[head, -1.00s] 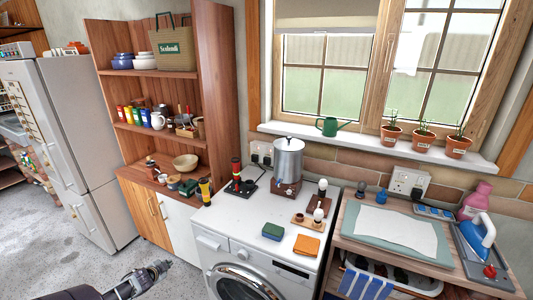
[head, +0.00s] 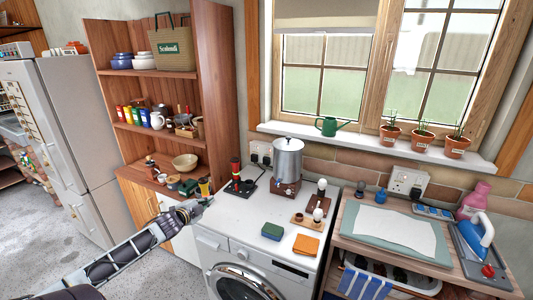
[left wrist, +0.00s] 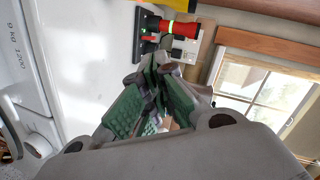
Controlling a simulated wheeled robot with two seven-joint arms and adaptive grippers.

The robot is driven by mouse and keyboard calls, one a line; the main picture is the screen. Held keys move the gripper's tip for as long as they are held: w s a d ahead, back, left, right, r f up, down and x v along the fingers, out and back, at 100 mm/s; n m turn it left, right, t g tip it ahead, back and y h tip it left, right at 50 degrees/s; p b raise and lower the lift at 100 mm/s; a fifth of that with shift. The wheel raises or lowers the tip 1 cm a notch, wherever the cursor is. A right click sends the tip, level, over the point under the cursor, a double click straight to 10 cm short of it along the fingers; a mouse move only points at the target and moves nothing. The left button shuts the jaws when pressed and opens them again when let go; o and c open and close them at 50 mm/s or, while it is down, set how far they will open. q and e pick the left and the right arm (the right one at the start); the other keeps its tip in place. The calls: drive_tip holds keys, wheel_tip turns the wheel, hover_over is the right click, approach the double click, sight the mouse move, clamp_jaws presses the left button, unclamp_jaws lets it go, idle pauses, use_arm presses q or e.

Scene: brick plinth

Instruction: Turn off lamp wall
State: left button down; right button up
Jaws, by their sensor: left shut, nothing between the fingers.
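Two small white bulbs on wooden bases, an upper one (head: 322,185) and a lower one (head: 318,214), stand on the right of the washing machine top. I cannot tell whether either is lit, or which is the wall lamp. My left gripper (head: 198,207) is shut and empty, in front of the shelf cabinet, left of the machine and well apart from the bulbs. The left wrist view shows its green-padded fingers (left wrist: 160,68) closed together, pointing toward a red and black torch-like object (left wrist: 178,28). My right gripper is out of view.
The white washing machine (head: 240,219) also holds a metal urn (head: 288,160), a green sponge (head: 272,231) and an orange cloth (head: 306,245). A yellow torch-like object (head: 204,187) stands just behind my left gripper. Wall sockets (head: 262,152) are behind the machine.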

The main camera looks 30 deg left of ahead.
use_arm(q)
drive_tip(key=w+d+r+m+t+h, duration=0.1)
drive_tip(key=d+r+m, duration=0.3)
drive_tip(key=d+r, duration=0.1)
drive_tip(key=shift+w+d+r+m+h, duration=0.3)
drive_tip(key=shift+d+h, duration=0.1)
drive_tip(key=shift+d, duration=0.3)
drive_tip(key=shift+m, duration=0.6)
